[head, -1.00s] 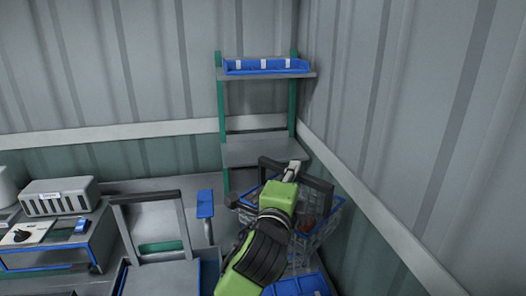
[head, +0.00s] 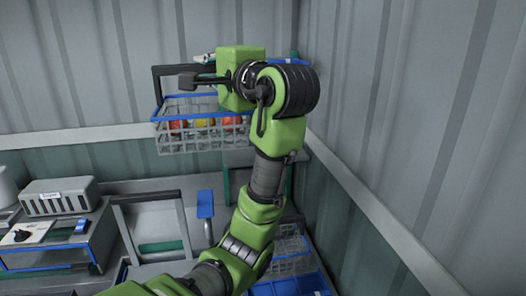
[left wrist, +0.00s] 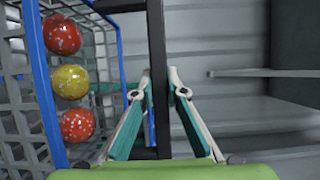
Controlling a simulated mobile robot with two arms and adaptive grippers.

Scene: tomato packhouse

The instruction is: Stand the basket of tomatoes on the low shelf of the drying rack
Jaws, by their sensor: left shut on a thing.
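The basket (head: 175,145) is a grey wire basket with a blue rim and a dark handle, holding red and yellow tomatoes (head: 203,124). It hangs in the air, roughly level, at upper centre-left in the head view. My left gripper (head: 205,60) is shut on its dark handle; the left wrist view shows the fingers (left wrist: 161,85) on either side of the bar, with the basket's rim (left wrist: 45,85) to the left. The drying rack's low shelf (head: 237,158) shows partly behind the basket and my arm. My right gripper is out of view.
A blue tray (head: 294,60) on the rack's upper shelf is mostly hidden by my arm. Another wire container (head: 292,240) and a blue crate (head: 300,285) stand low at right. A grey bench (head: 85,262) is at left. Corrugated walls close the corner.

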